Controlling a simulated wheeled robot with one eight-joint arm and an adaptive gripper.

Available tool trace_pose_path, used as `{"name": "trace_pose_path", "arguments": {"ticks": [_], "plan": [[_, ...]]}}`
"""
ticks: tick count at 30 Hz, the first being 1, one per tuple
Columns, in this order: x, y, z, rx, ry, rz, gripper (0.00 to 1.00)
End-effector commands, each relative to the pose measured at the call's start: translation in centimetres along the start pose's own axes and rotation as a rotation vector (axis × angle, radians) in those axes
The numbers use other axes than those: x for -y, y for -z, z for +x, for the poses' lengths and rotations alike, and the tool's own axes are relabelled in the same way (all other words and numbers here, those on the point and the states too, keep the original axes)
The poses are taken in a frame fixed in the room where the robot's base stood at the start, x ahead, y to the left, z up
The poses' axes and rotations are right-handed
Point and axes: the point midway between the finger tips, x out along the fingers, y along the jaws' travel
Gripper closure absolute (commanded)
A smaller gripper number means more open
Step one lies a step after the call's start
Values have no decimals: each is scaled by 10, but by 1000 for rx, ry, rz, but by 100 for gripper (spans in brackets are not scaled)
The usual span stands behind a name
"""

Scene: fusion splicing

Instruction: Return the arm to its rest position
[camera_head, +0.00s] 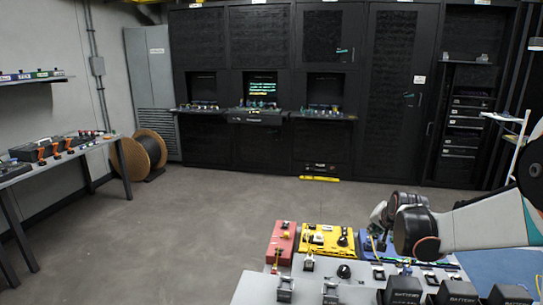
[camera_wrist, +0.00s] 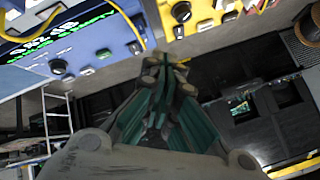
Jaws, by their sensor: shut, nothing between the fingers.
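My arm reaches in from the right edge of the head view, bent at a dark joint. My gripper (camera_head: 379,214) hangs at its end, above the blue device (camera_head: 372,244) on the near table. In the wrist view my gripper (camera_wrist: 166,62) has its fingers together with nothing between them. The blue device (camera_wrist: 75,50), with a lit green display, is at the upper left there. The yellow device (camera_wrist: 202,14) is at the top. I cannot tell the exact height of the fingertips above the devices.
The near table (camera_head: 255,290) also holds a red box (camera_head: 281,243), the yellow device (camera_head: 325,240) and several battery blocks (camera_head: 403,289). A workbench (camera_head: 60,160) and a cable spool (camera_head: 143,155) stand at the left. Black cabinets line the back. The floor (camera_head: 190,215) between is clear.

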Motion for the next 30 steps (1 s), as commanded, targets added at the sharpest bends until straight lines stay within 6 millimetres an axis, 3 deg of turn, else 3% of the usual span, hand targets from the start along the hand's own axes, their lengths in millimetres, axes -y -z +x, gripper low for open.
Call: {"name": "trace_pose_path", "arguments": {"ticks": [8, 18, 30], "plan": [[16, -38, -92, 37, -4, -153, 100], [9, -103, -191, 81, -7, -351, 100], [-25, -182, -267, 126, -5, -556, 100]]}}
